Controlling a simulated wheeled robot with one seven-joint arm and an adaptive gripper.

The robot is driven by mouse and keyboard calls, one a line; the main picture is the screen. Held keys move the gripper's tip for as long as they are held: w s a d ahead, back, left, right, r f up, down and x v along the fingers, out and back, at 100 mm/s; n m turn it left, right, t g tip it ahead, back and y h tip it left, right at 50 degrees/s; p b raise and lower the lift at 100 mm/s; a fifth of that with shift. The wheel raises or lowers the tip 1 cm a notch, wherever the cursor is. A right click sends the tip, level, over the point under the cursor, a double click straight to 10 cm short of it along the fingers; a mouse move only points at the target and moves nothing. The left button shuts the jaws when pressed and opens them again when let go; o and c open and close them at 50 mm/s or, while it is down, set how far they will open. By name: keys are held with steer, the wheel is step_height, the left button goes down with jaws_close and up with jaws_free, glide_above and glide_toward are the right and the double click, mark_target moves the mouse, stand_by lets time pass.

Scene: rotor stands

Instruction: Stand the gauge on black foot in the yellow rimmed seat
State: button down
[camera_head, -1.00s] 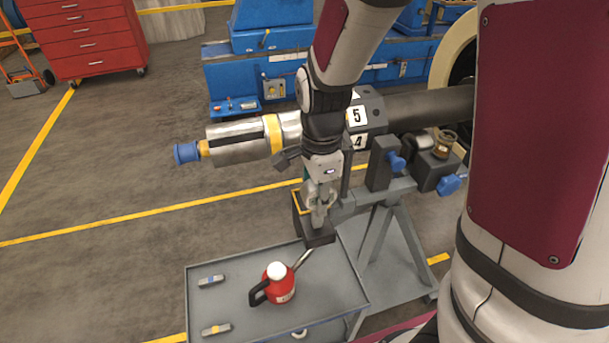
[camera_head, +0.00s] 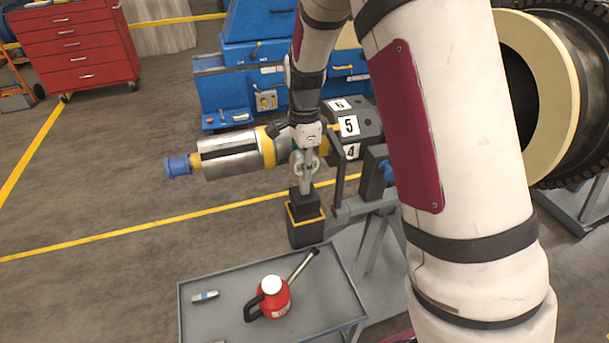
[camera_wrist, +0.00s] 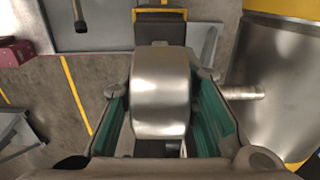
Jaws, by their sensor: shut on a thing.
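The gauge is a rounded silver body (camera_wrist: 160,85) between the teal pads of my gripper (camera_wrist: 162,118) in the wrist view. My gripper (camera_head: 307,172) is shut on it. In the head view the gauge's black foot (camera_head: 304,199) points down, roughly upright, below the fingers. The yellow rimmed seat (camera_head: 306,236) is a dark box at the end of the grey stand. The foot overlaps the seat's opening in the head view; I cannot tell whether its bottom is inside or just above. A piece of yellow rim (camera_wrist: 160,14) shows beyond the gauge in the wrist view.
A silver shaft (camera_head: 230,157) with a blue end lies behind my gripper.

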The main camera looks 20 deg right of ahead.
mark_target(304, 193)
steer(key=shift+f, duration=1.6)
steer(key=c, duration=1.2)
jaws_free()
steer(key=shift+c, duration=0.2)
